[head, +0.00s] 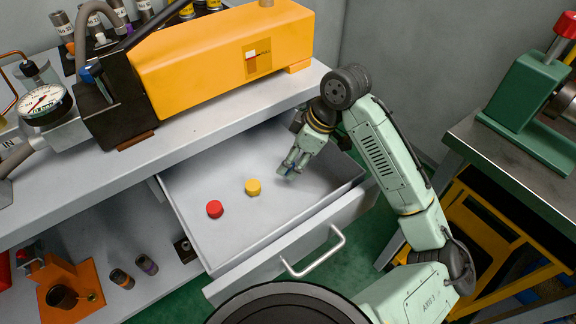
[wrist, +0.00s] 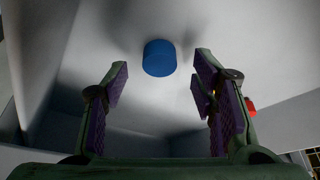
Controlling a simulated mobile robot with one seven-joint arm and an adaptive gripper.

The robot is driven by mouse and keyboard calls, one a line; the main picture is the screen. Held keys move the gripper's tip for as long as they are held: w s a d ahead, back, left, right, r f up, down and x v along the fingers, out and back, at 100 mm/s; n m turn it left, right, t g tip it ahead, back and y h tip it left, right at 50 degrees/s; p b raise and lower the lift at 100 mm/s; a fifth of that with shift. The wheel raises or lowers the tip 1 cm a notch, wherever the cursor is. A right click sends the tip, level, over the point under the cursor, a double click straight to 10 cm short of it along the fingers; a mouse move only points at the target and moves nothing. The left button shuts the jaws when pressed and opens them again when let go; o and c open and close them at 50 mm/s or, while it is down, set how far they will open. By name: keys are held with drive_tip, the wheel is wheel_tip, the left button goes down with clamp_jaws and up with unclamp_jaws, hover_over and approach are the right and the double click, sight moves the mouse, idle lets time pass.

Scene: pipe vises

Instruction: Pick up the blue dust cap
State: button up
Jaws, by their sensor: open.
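The blue dust cap (wrist: 159,58) lies on the drawer floor in the wrist view, ahead of my fingertips and between their lines. In the head view I cannot make it out; my gripper and arm seem to cover that spot. My gripper (head: 288,172) is over the right part of the open drawer and points down. In the wrist view my gripper (wrist: 158,82) is open and empty, with purple pads on both fingers. The cap is apart from both fingers.
The open drawer (head: 228,256) also holds a red cap (head: 214,209) and a yellow cap (head: 253,187), left of my gripper. The drawer walls and the bench edge (head: 200,122) above it are close. An orange machine (head: 220,60) stands on the bench. A green vise (head: 525,105) is at right.

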drive_tip(key=shift+x, duration=1.1)
drive_tip(key=c, duration=1)
